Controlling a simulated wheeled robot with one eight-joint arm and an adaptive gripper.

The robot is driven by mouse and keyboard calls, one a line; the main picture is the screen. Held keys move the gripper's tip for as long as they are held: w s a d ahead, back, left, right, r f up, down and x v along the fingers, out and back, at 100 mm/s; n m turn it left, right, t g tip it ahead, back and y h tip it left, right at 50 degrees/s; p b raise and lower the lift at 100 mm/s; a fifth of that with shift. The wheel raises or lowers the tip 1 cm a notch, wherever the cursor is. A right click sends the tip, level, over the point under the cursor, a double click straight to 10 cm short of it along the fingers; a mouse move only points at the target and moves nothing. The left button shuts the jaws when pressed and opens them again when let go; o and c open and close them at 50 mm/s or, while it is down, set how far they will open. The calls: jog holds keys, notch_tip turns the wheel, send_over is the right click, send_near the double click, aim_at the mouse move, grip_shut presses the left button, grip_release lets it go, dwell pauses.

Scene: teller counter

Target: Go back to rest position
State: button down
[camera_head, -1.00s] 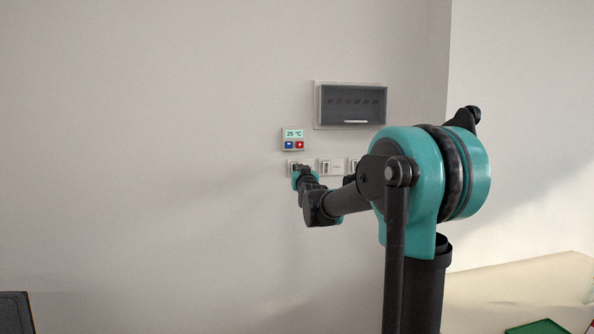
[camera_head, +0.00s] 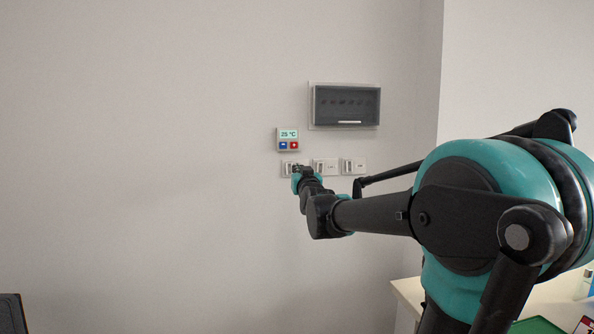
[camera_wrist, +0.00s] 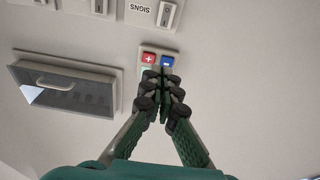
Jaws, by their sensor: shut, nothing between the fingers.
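My gripper (camera_wrist: 163,75) is shut and empty in the wrist view, its black fingertips together in front of the thermostat (camera_wrist: 147,57). They cover part of the panel below its red plus and blue minus buttons. I cannot tell whether they touch it. In the head view my arm reaches left to the wall, and the gripper (camera_head: 298,171) overlaps the leftmost wall switch (camera_head: 287,167). The thermostat (camera_head: 288,134) reads 25 °C just above.
A dark-covered breaker box (camera_head: 345,105) is on the wall above right. Two more switches, a middle one (camera_head: 326,167) and a right one (camera_head: 354,167), stand beside the leftmost. A pale counter (camera_head: 408,291) with a green tray (camera_head: 537,326) is at lower right. The left wall is bare.

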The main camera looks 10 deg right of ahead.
jog(key=s+d+f+g, duration=0.1)
jog(key=s+f+g, duration=0.45)
jog(key=f, duration=0.85)
jog(key=s+d+f+g, duration=0.1)
jog(key=s+f+g, duration=0.2)
jog(key=s+f, duration=0.85)
jog(key=s+d+f+g, duration=0.1)
jog(key=s+f+g, duration=0.2)
jog(key=s+f, duration=0.6)
jog(key=s+d+f+g+h, duration=0.1)
jog(key=s+f+g, duration=0.3)
jog(key=s+f, duration=0.5)
jog(key=shift+s+d+f+m, duration=0.3)
jog(key=shift+s+d+f, duration=0.1)
jog(key=shift+d+f, duration=0.3)
